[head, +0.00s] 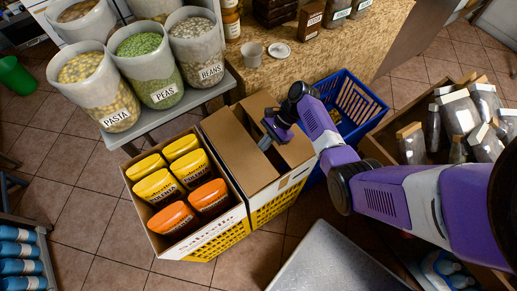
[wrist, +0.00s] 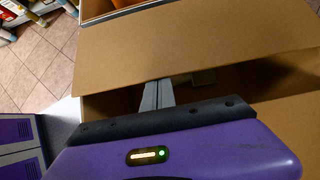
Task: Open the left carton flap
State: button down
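The brown carton (head: 291,183) stands in the middle of the head view. Its left flap (head: 236,152) is a broad brown panel lying over the left part of the top. The same panel appears to be the wide flap (wrist: 190,45) across the wrist view. My gripper (head: 266,143) is over the carton's opening, beside the flap's right edge. In the wrist view my gripper's fingers (wrist: 157,94) are together with nothing seen between them. Their tips are at the flap's near edge; I cannot tell whether they touch it or are under it. The carton's inside is mostly dark.
An open box of yellow and orange packs (head: 168,245) stands left of the carton. A blue basket (head: 372,113) is behind right. Tubs of pasta (head: 98,90), peas and beans stand on a shelf behind left. A crate of jars (head: 400,135) is right. A grey surface (head: 335,265) is in front.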

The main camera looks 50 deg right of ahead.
aim_at(250, 154)
jog(key=shift+a+r+p, duration=0.3)
jog(key=shift+r+p, duration=0.65)
jog(key=shift+p, duration=0.1)
jog(key=shift+w, duration=0.1)
jog(key=shift+a+r, duration=0.1)
jog(key=shift+r, duration=0.05)
jog(key=shift+a+r+p, duration=0.45)
jog(key=shift+r+p, duration=0.4)
jog(key=shift+p, duration=0.5)
jog(key=shift+a, duration=0.1)
jog(key=shift+a, duration=0.1)
